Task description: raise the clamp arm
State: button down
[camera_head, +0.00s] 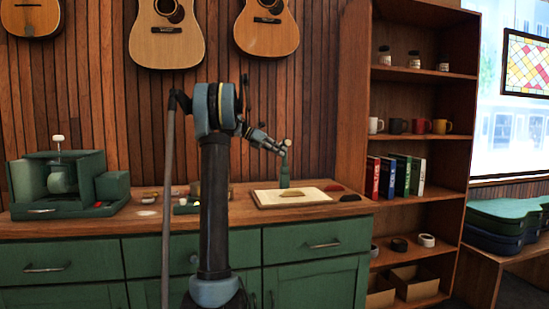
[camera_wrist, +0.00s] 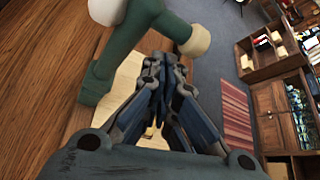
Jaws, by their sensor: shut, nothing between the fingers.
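The green clamp (camera_head: 285,172) stands upright at the back of a pale board (camera_head: 265,200) on the counter. In the wrist view the green clamp arm (camera_wrist: 148,20) shows a cream knob at its right end and another cream end at the top left. My gripper (camera_head: 279,150) is beside the clamp's upper part in the head view. In the wrist view its fingers (camera_wrist: 165,70) are together and empty, just below the clamp arm's cream knob. I cannot tell whether they touch it. The clamp's base is partly hidden in the wrist view.
A green machine (camera_head: 70,180) stands at the counter's left end. Small items lie between it and the board. A dark red object (camera_head: 334,187) and a black object (camera_head: 350,197) lie at the board's right. A wooden shelf (camera_head: 420,150) rises on the right, and guitars hang on the wall.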

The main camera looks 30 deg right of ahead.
jog(key=shift+w+d+r, duration=0.2)
jog(key=shift+w, duration=0.35)
jog(key=shift+w+d+r, duration=0.15)
jog(key=shift+w, duration=0.4)
jog(key=shift+w, duration=0.15)
